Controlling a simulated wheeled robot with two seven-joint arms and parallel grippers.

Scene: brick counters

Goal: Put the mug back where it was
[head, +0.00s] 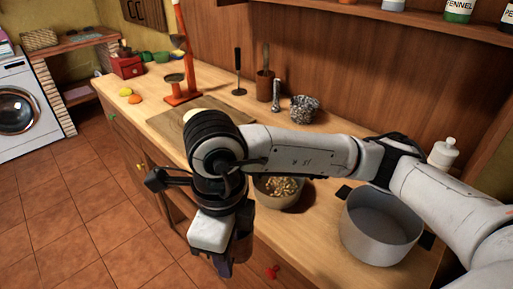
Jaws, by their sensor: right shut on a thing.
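My right gripper (223,264) hangs down in front of the counter's front edge, above the drawer side. It is shut on a brown thing (242,246), of which only a part shows behind the wrist and fingers. This may be the mug, but its shape and handle are hidden. No other clear mug shows on the wooden counter (325,150). My left gripper is not in view.
A bowl of nuts (278,194) stands right of my wrist, partly hidden. A large grey pot (380,228) is near the right end. A cutting board (185,129), red scale (181,98), patterned cup (303,109) and brown holder (264,87) stand farther back. A shelf (400,14) overhangs the back.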

